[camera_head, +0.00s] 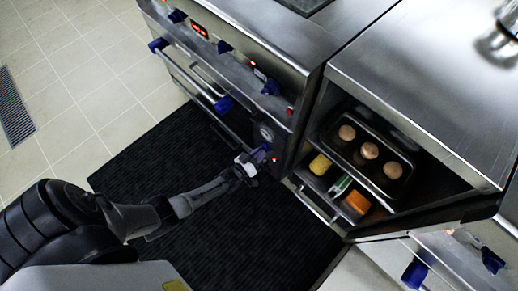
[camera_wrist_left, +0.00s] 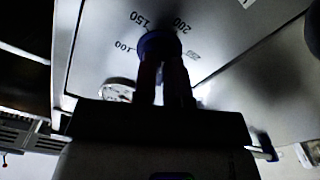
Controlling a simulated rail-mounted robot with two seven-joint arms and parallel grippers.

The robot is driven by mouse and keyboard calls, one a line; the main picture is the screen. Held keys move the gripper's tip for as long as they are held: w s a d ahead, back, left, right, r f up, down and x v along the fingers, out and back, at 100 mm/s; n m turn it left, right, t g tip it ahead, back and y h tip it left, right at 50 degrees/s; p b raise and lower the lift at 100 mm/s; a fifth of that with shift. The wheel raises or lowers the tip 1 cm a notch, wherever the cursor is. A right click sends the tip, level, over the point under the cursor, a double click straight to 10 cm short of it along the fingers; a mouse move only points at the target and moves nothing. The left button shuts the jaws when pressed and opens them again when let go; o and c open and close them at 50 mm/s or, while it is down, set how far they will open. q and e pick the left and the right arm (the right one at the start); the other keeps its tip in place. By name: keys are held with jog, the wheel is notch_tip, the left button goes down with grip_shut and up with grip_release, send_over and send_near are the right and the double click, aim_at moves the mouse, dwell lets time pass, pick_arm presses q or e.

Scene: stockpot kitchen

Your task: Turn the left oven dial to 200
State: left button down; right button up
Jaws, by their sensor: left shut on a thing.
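The left oven dial is a blue knob (camera_wrist_left: 159,42) on the steel oven front. In the left wrist view the printed marks 100, 150 and 200 stand around it, with 200 at its upper right. My left gripper (camera_wrist_left: 163,66) is shut on the dial, its two dark fingers reaching up to it from below. In the head view the left gripper (camera_head: 253,160) is at the lower corner of the oven front, and the blue dial (camera_head: 263,150) shows only partly beside its fingertips. The dial's pointer is hidden or too dark to read. My right gripper is not in view.
A round gauge (camera_head: 267,132) sits beside the dial. The oven front (camera_head: 205,60) carries more blue knobs and a long handle bar. To the right, an open compartment holds a dark tray (camera_head: 349,152) with round brown items. Dark mat (camera_head: 170,155) covers the floor.

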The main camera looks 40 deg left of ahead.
pick_arm(q)
jog(key=m, duration=0.4)
jog(key=shift+a+m, duration=0.1)
jog(key=shift+m, duration=0.2)
dwell(0.3)
jog(key=c, duration=1.2)
grip_release()
jog(key=shift+o, duration=0.2)
jog(key=shift+s+p, duration=0.1)
jog(key=shift+p, duration=0.2)
jog(key=s+p, duration=0.4)
jog(key=s, duration=0.9)
jog(key=shift+s+a, duration=0.2)
jog(key=shift+s, duration=0.15)
